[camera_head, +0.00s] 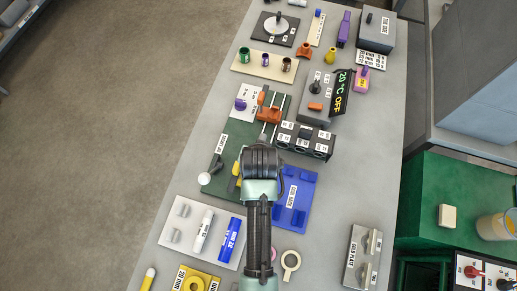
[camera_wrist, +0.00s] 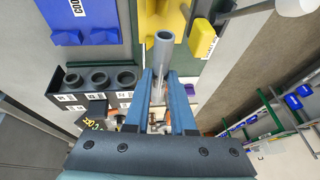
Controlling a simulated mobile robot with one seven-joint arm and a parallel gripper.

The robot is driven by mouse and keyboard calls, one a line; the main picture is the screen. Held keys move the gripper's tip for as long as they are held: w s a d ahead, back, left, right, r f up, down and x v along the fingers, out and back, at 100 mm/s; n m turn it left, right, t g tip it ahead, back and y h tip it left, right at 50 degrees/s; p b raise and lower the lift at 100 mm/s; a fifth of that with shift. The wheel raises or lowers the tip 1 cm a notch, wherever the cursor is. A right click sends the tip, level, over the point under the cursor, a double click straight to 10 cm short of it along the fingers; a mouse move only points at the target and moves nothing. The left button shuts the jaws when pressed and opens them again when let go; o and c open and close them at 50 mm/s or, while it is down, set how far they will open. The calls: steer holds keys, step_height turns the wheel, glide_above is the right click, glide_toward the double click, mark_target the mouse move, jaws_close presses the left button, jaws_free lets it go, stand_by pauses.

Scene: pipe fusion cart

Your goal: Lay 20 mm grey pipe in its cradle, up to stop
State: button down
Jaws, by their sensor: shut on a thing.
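My gripper (camera_wrist: 161,82) is shut on a grey pipe (camera_wrist: 164,48). The pipe's open end points up the wrist view, beyond the fingertips. In the wrist view a yellow block (camera_wrist: 150,18) lies just behind that end; I cannot tell whether they touch. A smaller yellow block (camera_wrist: 202,38) is to the right. In the head view my wrist (camera_head: 262,162) covers the pipe and fingers, over the dark green board (camera_head: 221,180). Yellow parts (camera_head: 237,170) show at its left. I cannot tell for certain which part is the pipe's cradle or its stop.
A blue board (camera_head: 301,212) with raised blocks lies right of my arm. A black block with round sockets (camera_head: 306,141) stands beyond it. Orange clamps with metal rods (camera_head: 270,114) are ahead.

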stand_by(0.4)
steer(key=shift+f+b, duration=1.95)
steer(key=shift+f, duration=1.4)
steer(key=shift+s, duration=0.1)
steer(key=shift+s+a+f+p, duration=0.2)
steer(key=shift+s+f+p, duration=0.1)
steer(key=shift+s+p, duration=0.2)
steer(key=c, duration=0.7)
jaws_free()
steer(key=shift+r, duration=0.1)
steer(key=shift+w+r, duration=0.1)
steer(key=shift+w, duration=0.05)
steer(key=shift+d+r, duration=0.1)
